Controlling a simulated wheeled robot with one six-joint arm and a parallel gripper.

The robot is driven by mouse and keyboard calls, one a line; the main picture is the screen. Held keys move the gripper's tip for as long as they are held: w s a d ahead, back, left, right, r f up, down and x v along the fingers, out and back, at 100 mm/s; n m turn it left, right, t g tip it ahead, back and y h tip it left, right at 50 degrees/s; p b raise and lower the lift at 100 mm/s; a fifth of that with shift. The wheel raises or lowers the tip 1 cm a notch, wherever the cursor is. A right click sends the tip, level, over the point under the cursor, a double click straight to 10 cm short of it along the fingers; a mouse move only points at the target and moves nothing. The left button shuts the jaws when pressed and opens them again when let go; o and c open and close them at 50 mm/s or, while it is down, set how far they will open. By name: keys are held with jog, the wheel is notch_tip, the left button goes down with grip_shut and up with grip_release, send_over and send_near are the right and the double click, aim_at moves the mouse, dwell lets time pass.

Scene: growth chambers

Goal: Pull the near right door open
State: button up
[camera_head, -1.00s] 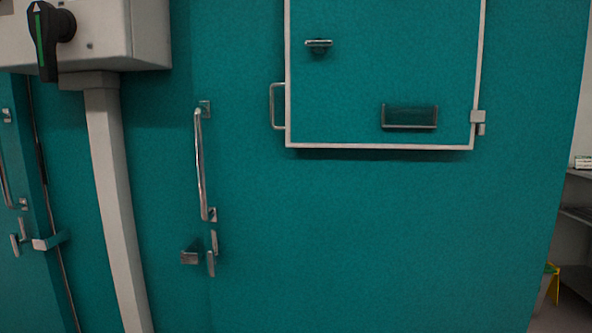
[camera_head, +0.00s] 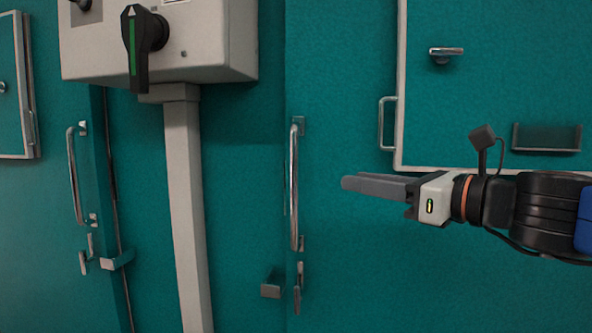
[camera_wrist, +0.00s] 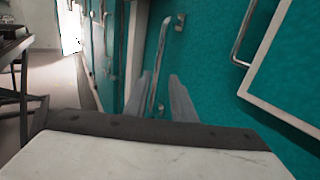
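The near right door (camera_head: 350,260) is a teal panel, and it looks shut. Its long vertical metal handle (camera_head: 294,190) stands near its left edge. My gripper (camera_head: 350,184) comes in from the right, its fingers pointing left towards the handle, with a gap between fingertips and handle in the head view. In the wrist view the two grey fingers (camera_wrist: 160,92) are apart with nothing held. The handle (camera_wrist: 163,60) shows ahead, in line with the space between them.
A metal latch (camera_head: 298,287) and bracket (camera_head: 270,288) sit below the handle. A grey control box (camera_head: 200,45) on a post (camera_head: 184,200) stands left. A framed hatch (camera_head: 480,165) with a small handle (camera_head: 386,124) is above right. Another door handle (camera_head: 75,175) is farther left.

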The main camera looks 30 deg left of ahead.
aim_at(298, 169)
jog(key=x, duration=1.7)
jog(key=shift+w+a+r, duration=0.15)
jog(key=shift+a+r, duration=0.05)
jog(key=shift+a, duration=0.1)
grip_shut()
